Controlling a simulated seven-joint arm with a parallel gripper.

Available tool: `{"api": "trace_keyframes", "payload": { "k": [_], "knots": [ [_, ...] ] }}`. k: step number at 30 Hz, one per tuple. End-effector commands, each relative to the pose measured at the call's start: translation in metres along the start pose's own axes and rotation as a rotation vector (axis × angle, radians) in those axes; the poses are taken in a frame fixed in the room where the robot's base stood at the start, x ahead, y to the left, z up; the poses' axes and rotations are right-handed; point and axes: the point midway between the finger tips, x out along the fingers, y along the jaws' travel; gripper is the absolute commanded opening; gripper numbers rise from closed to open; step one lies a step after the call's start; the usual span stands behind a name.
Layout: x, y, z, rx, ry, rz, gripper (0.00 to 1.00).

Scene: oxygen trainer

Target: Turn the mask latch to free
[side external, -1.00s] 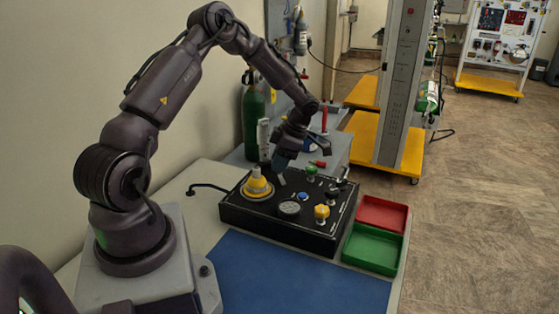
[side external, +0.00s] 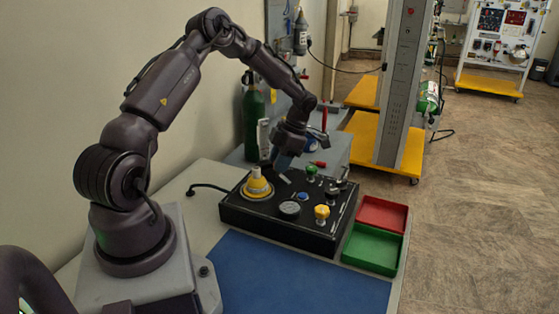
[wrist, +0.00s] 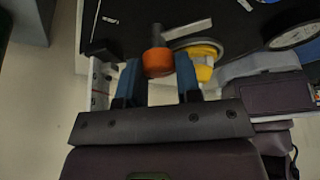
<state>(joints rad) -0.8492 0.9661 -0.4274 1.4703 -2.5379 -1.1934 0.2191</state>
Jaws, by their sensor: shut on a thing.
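A black control panel (side external: 265,225) lies on the bench, with a yellow mask-like cone (side external: 257,185) on a round base at its left. My gripper (side external: 282,162) is over the back of the panel, just right of the cone. In the wrist view, my gripper's blue fingers (wrist: 158,80) stand on both sides of an orange knob (wrist: 158,64) with a dark stem, and are shut on it. The yellow cone (wrist: 205,55) shows just right of the fingers. Which part is the mask latch is not clear; the side view hides the orange knob.
The panel also carries a gauge (side external: 289,208), a blue button (side external: 303,196), a green knob (side external: 312,170) and a yellow knob (side external: 321,213). A red tray (side external: 382,213) and a green tray (side external: 372,250) stand to the right. The blue mat (side external: 300,275) in front is clear.

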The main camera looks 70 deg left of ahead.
Motion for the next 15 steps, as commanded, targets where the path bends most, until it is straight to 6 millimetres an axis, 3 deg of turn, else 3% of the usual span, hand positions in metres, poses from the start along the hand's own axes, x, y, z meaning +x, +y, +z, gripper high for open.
{"api": "trace_keyframes", "payload": {
  "k": [3,4,6,15],
  "knots": [
    [-0.001,-0.0004,-0.0001,-0.001,0.0,-0.001,0.08],
    [-0.001,-0.0004,-0.0001,-0.001,0.0,-0.001,0.39],
    [-0.0009,-0.0003,0.0,-0.001,0.0,-0.001,0.55],
    [-0.001,0.0,0.0001,0.0,-0.001,0.0,0.57]
  ]
}}
